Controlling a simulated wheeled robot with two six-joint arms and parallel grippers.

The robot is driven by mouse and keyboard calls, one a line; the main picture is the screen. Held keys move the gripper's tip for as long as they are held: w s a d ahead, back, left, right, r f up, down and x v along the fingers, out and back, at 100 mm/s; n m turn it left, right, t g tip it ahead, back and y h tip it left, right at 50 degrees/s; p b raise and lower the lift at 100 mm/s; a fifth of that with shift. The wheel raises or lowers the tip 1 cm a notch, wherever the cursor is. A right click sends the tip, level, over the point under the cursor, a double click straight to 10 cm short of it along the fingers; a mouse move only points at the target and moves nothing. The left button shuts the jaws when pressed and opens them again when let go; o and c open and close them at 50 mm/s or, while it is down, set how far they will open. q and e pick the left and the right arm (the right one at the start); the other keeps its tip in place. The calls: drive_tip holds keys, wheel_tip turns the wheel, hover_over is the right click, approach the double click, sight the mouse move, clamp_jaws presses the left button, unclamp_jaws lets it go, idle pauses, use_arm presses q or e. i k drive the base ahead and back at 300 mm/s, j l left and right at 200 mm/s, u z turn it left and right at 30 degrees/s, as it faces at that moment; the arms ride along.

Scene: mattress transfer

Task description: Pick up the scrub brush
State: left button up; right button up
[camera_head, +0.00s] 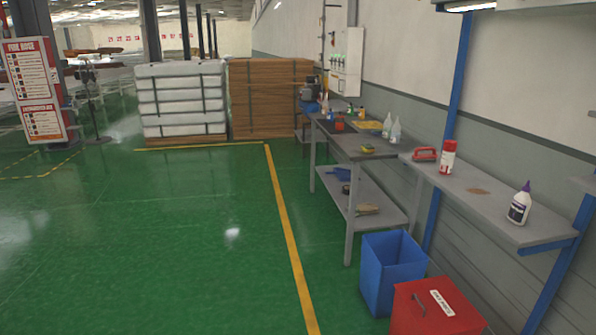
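A red object with a raised handle, which looks like the scrub brush (425,154), lies on the left end of the grey wall shelf (500,206) at the right. It is small in the view, and its underside is hidden. A red-and-white can (447,158) stands just to the right of it. Neither of my grippers is in view.
A white bottle with a purple cap (519,205) stands farther right on the shelf. A grey workbench (360,146) holds bottles and a sponge (368,148). A blue bin (391,272) and a red box (437,310) stand below.

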sight(430, 158)
drive_tip(key=i+j+u, duration=0.1)
drive_tip(key=i, duration=0.35)
drive_tip(key=i+j+u, duration=0.1)
drive_tip(key=i+j, duration=0.2)
drive_tip(key=i, duration=0.15)
drive_tip(key=i+j, duration=0.15)
drive_tip(key=i, duration=0.35)
drive_tip(key=i+j+u, duration=0.15)
drive_tip(key=i, duration=0.3)
drive_tip(key=i+l+z, duration=0.1)
drive_tip(key=i+z, duration=0.75)
drive_tip(key=i+j+z, duration=0.15)
drive_tip(key=i+z, duration=0.25)
drive_tip(key=i+j+z, duration=0.25)
drive_tip(key=z, duration=0.2)
drive_tip(key=i+j, duration=0.05)
drive_tip(key=i, duration=0.05)
